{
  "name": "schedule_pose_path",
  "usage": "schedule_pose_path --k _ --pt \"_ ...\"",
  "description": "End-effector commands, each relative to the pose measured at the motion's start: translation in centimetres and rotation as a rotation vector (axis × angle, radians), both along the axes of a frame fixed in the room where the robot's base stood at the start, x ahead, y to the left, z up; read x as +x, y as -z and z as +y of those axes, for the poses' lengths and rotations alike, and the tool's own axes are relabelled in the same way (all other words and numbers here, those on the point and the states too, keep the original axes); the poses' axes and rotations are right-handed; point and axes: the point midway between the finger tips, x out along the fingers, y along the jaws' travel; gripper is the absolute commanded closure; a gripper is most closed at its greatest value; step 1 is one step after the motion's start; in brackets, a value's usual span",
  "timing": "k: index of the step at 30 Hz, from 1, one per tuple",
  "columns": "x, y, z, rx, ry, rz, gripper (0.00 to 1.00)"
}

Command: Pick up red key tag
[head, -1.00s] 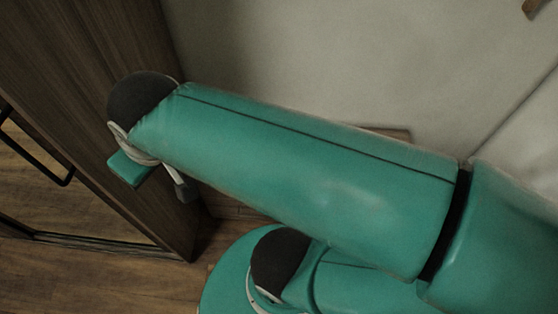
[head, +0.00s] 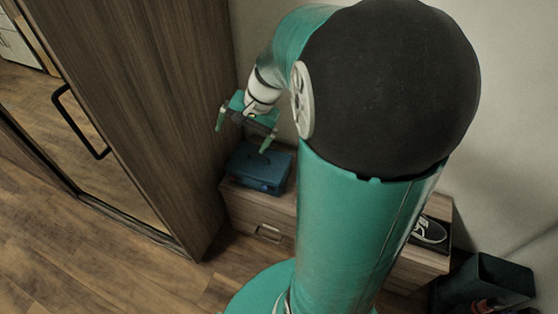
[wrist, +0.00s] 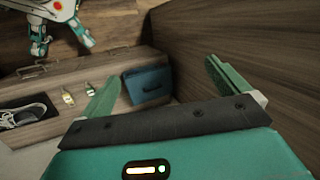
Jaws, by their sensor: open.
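I cannot make out a red key tag for certain in either view. Two small items, one yellowish (wrist: 68,97) and one pale greenish (wrist: 88,88), lie on the bench in the wrist view, too small to identify. My gripper (head: 244,130) is open and empty in the head view, above and near the blue box on the bench. In the wrist view my gripper (wrist: 163,70) has its two green fingers spread wide, with nothing between them. My arm hides the middle of the bench in the head view.
The blue box (head: 258,168) stands on the wooden bench (head: 243,203) beside a tall wooden cabinet (head: 150,90). Floor at left is clear.

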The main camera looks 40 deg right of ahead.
Motion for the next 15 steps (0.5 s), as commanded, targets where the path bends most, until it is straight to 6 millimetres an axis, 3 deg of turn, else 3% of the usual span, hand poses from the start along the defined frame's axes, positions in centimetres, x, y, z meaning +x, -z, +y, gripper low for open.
schedule_pose_path --k 1,7,11,15 --pt "0.8 1.8 -1.8 0.049 0.074 0.029 0.00" --pt "2.8 8.2 -8.5 0.227 0.364 0.096 0.00" --pt "2.8 13.2 -13.0 0.340 0.557 0.132 0.00" --pt "1.7 19.1 -17.9 0.460 0.769 0.168 0.00"
